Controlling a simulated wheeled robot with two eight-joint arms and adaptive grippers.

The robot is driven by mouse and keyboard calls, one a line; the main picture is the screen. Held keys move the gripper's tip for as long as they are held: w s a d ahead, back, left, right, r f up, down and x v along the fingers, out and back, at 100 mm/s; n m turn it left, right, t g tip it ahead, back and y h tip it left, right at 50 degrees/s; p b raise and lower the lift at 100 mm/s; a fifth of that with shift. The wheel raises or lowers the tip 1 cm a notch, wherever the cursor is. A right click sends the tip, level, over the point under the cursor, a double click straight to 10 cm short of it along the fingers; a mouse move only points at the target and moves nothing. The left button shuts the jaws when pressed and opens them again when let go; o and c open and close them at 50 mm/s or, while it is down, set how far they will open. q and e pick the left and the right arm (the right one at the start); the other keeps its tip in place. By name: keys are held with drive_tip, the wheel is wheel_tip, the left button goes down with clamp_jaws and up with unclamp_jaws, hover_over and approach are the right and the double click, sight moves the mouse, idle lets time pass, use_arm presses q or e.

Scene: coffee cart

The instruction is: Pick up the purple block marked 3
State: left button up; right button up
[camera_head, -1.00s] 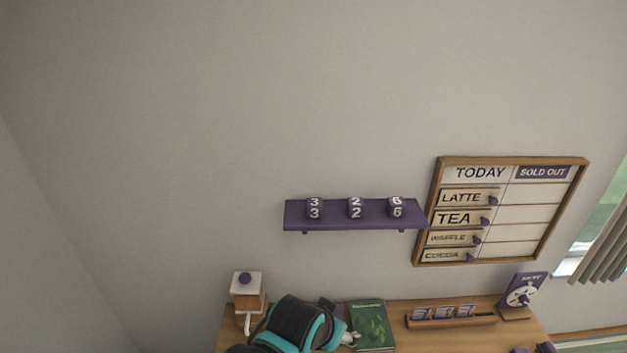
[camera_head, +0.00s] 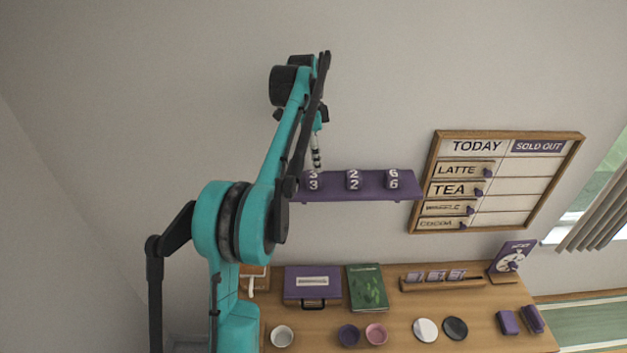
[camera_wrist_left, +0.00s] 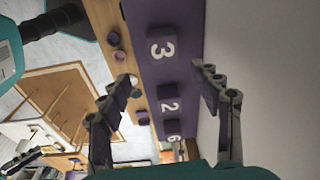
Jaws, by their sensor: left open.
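The purple block marked 3 (camera_head: 313,184) stands at the left end of the purple wall shelf (camera_head: 340,197). In the left wrist view the block (camera_wrist_left: 159,44) shows its white 3 turned sideways. It lies ahead of and between the spread fingers of my left gripper (camera_wrist_left: 164,78). In the head view my left gripper (camera_head: 317,155) hangs just above this block and partly overlaps its top. The gripper is open and empty; I cannot tell whether it touches the block.
Blocks marked 2 (camera_head: 353,181) and 6 (camera_head: 392,180) stand to the right on the shelf, with gaps between. A wooden-framed menu board (camera_head: 496,236) hangs close to the shelf's right end. Below, the wooden counter (camera_head: 400,310) holds a purple case, a green book and several round dishes.

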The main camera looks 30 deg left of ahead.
sight(313, 174)
use_arm(q)
drive_tip(key=shift+w+a+f+m, duration=0.2)
drive_tip(key=shift+a+f, duration=0.05)
drive_tip(key=shift+a, duration=0.2)
drive_tip(key=shift+w+a+f+m, duration=0.15)
drive_tip(key=shift+a+f+m, duration=0.1)
drive_tip(key=shift+a, duration=0.2)
drive_tip(key=shift+f, duration=0.25)
drive_tip(key=f, duration=0.2)
drive_tip(key=f+p, duration=0.1)
drive_tip(key=f, duration=0.1)
drive_tip(key=d+f, duration=0.1)
drive_tip(key=f, duration=0.1)
drive_tip(key=shift+s+f+p, duration=0.15)
drive_tip(key=shift+f+p, duration=0.15)
drive_tip(key=shift+p, duration=0.1)
drive_tip(key=shift+f, duration=0.35)
drive_tip(key=c, duration=1.2)
